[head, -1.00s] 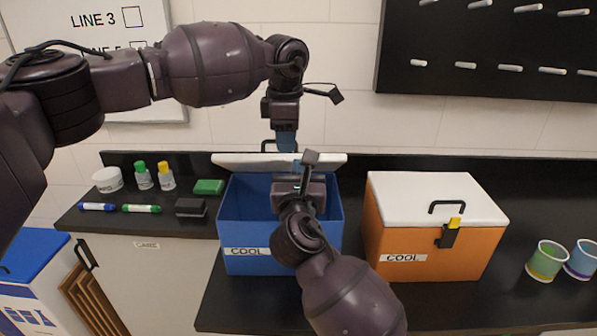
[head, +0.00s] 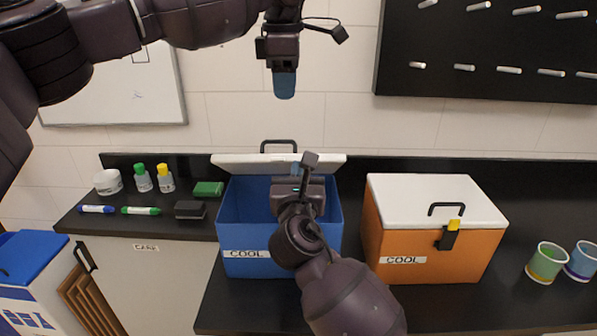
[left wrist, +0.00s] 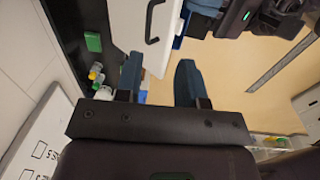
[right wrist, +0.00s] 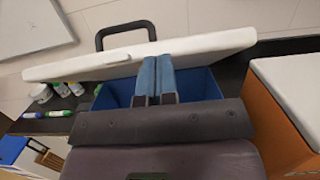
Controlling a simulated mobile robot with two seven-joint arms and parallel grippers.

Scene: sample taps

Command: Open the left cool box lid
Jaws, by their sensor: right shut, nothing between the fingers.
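The left cool box (head: 235,225) is blue, and its white lid (head: 240,164) is up, raised at the back so the blue inside shows. The lid's dark handle (head: 279,143) stands at its top edge, against the wall; the lid also shows in the left wrist view (left wrist: 170,35). My left gripper (head: 284,95) is above the handle, apart from it, with its blue fingers spread and empty in the left wrist view (left wrist: 158,75). My right gripper (head: 297,172) is over the box opening, in front of the lid. Its fingers (right wrist: 155,65) are together and overlap the lid; I cannot tell whether they touch it.
An orange cool box (head: 420,240) with a shut white lid (head: 430,198) and yellow latch stands to the right. Two cups (head: 546,262) are farther right. Bottles (head: 143,178), markers (head: 141,210) and a dark block (head: 190,209) lie left. A dark pegboard (head: 490,45) hangs above.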

